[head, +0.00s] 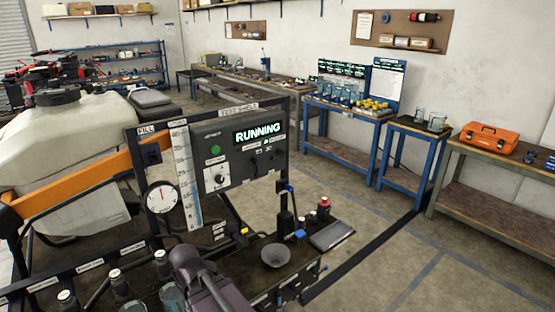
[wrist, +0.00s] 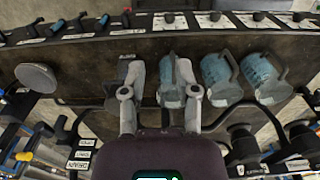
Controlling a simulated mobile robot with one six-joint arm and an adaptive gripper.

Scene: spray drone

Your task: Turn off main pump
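The control panel (head: 240,172) stands upright at the middle of the head view. Its lit display (head: 258,133) reads RUNNING. A green light (head: 215,150) and a dial with a dark knob (head: 218,177) sit on its left part. Dark switches or handles (head: 264,160) sit below the display; their labels are too small to read. No label naming the main pump is legible. My gripper (wrist: 158,78) is open and empty in the wrist view. Its fingers hang above a dark bench, one overlapping a blue jug (wrist: 171,88). It is apart from the panel.
More blue jugs (wrist: 218,78) stand on the dark bench, with a grey round dish (wrist: 38,77) at left. A gauge (head: 162,197) and a large pale tank (head: 60,135) stand left of the panel. Workbenches (head: 345,110) line the wall. Floor at right (head: 460,265) is clear.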

